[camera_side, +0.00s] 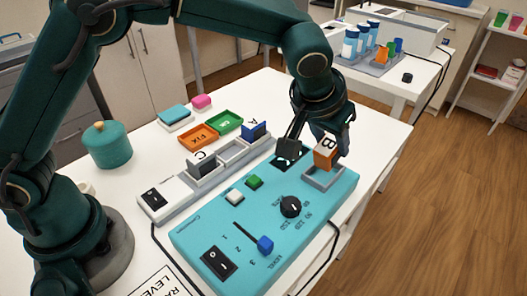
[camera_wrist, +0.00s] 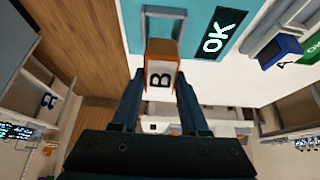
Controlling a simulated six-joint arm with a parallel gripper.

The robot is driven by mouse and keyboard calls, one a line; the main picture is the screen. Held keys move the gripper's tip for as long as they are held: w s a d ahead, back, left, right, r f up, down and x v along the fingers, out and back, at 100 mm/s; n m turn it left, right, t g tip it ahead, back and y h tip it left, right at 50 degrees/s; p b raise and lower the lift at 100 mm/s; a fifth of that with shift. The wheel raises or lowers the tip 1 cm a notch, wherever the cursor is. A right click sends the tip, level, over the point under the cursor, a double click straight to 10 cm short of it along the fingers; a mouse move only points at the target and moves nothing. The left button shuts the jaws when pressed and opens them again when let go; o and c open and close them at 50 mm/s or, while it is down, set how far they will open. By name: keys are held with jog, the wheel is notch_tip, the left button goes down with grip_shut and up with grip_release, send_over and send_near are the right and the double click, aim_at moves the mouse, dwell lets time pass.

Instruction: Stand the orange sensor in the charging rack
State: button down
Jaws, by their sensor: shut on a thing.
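My gripper (camera_side: 322,138) is shut on the orange sensor (camera_side: 323,157), a block with a white face marked B. In the wrist view the sensor (camera_wrist: 162,72) sits between both fingers. It is over the grey square socket (camera_side: 325,180) on the teal panel; I cannot tell whether its lower end is inside or just above. The charging rack (camera_side: 178,189) is a long grey strip left of the panel.
The teal panel (camera_side: 205,232) carries a knob (camera_side: 290,206), a blue slider (camera_side: 265,244), buttons and a switch. An OK display (camera_wrist: 213,35) shows beside the socket. Orange (camera_side: 198,138) and green (camera_side: 225,123) trays lie behind the rack. A teal pot (camera_side: 107,147) stands at left.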

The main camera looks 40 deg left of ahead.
jog(key=shift+r, duration=0.85)
jog(key=a+r, duration=0.6)
jog(key=a, duration=0.5)
jog(key=s+a+f+g, duration=0.2)
jog(key=s+a, duration=0.4)
jog(key=a, duration=0.3)
jog(key=s+a+f+g, duration=0.1)
jog(key=s+a+g, duration=0.1)
jog(key=s+a, duration=0.6)
jog(key=w+d+f, duration=0.3)
jog(key=w+d, duration=0.1)
jog(key=w+d+f, duration=0.4)
jog(key=shift+w+f, duration=0.1)
jog(key=shift+w, duration=0.1)
jog(key=shift+f, duration=1.95)
jog(key=shift+c, duration=2.1)
grip_release()
jog(key=shift+f, duration=0.15)
